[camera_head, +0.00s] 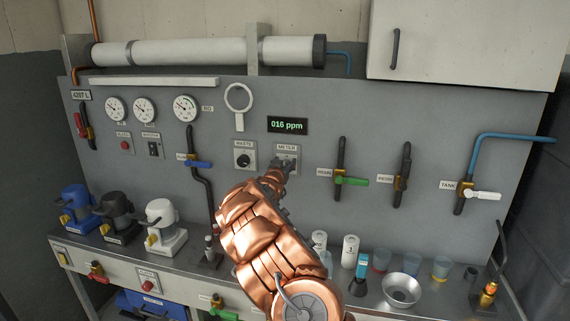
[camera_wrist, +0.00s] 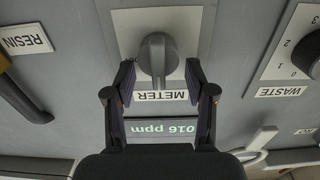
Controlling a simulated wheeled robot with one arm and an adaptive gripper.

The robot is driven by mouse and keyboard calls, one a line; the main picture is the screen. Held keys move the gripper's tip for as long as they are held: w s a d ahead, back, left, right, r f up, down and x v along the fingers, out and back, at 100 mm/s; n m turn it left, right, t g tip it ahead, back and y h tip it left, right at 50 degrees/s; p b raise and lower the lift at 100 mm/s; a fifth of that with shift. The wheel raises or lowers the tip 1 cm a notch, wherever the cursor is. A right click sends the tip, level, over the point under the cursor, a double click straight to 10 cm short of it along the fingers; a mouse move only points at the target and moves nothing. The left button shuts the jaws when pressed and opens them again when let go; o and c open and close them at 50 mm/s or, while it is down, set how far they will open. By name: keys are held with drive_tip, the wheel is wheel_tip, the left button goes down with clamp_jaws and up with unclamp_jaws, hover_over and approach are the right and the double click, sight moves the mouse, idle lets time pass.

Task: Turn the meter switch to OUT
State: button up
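The meter switch is a grey knob (camera_wrist: 157,55) on a light plate (camera_wrist: 120,40) labelled METER, seen upside down in the wrist view. The knob's bar points roughly along the picture's vertical; its position marks cannot be read. My gripper (camera_wrist: 160,72) is open, with one finger on each side of the knob's lower end and a small gap showing on both sides. In the head view my gripper (camera_head: 278,172) is in front of the METER plate (camera_head: 293,154) and hides most of the knob. No OUT mark is legible.
A WASTE dial (camera_head: 243,160) sits just left of the meter plate. The green display (camera_head: 287,125) above reads 016 ppm. A green-handled RESIN valve (camera_head: 350,181) is to the right. Cups and a steel bowl (camera_head: 401,289) stand on the bench below.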

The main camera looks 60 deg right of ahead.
drive_tip(key=c, duration=0.8)
drive_tip(key=shift+d, duration=0.1)
drive_tip(key=shift+c, duration=0.7)
drive_tip(key=shift+f, duration=0.1)
